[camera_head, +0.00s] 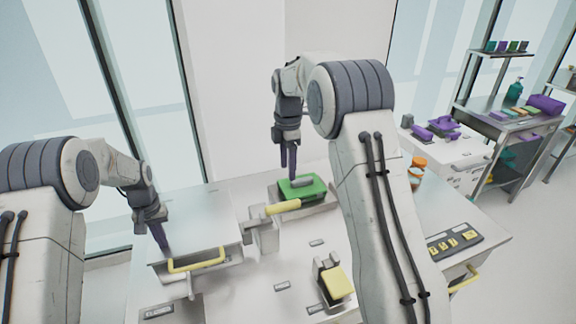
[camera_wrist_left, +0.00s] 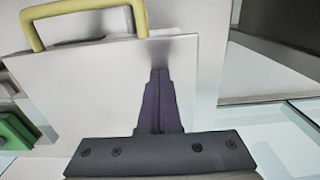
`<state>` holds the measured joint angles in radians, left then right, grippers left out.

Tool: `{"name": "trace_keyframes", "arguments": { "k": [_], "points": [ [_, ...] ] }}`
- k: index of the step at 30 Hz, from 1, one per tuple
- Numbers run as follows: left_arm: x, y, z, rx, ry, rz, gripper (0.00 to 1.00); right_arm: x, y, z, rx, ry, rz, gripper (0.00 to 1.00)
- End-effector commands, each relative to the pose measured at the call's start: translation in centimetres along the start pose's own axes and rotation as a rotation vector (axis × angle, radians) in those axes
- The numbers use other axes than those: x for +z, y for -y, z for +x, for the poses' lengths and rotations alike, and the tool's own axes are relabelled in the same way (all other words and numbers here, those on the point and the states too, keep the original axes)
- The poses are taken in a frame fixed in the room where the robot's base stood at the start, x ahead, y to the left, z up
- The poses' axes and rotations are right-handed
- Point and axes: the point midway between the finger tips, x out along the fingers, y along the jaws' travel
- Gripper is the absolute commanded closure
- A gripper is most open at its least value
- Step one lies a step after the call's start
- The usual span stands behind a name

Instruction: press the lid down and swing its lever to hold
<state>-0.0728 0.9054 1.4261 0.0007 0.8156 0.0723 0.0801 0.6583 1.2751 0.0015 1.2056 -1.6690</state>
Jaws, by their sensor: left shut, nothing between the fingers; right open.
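A flat pale lid (camera_head: 190,215) covers a bin at the left of the table, with a yellow handle (camera_head: 197,262) on its front edge. My left gripper (camera_head: 163,243) is shut and empty, its tips at the lid's left front part. In the left wrist view the shut fingers (camera_wrist_left: 160,75) point at the pale lid panel (camera_wrist_left: 100,85); I cannot tell whether they touch it. A yellow-gripped lever (camera_head: 283,207) sticks out to the right from a grey bracket (camera_head: 263,237) beside the bin. My right gripper (camera_head: 289,172) is open above a green block.
The green block (camera_head: 315,187) sits on a grey base at the back. A yellow-topped fixture (camera_head: 337,282) stands near the front, and a dark button panel (camera_head: 455,240) lies at the right. My right arm hides part of the table. Shelves stand beyond.

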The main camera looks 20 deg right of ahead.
Motion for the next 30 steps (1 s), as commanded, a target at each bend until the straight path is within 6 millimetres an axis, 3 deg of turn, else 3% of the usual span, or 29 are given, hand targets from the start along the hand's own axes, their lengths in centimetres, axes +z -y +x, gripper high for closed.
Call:
{"name": "trace_keyframes", "arguments": {
  "k": [21,30],
  "points": [
    [-0.1,0.0,-6.4,0.000,-0.006,0.000,1.00,0.0,0.0,-4.4,0.000,0.000,0.000,0.38],
    [-0.1,0.0,-6.5,0.000,-0.005,0.000,1.00,0.0,0.0,-4.4,0.000,0.000,0.000,0.38]
  ]
}}
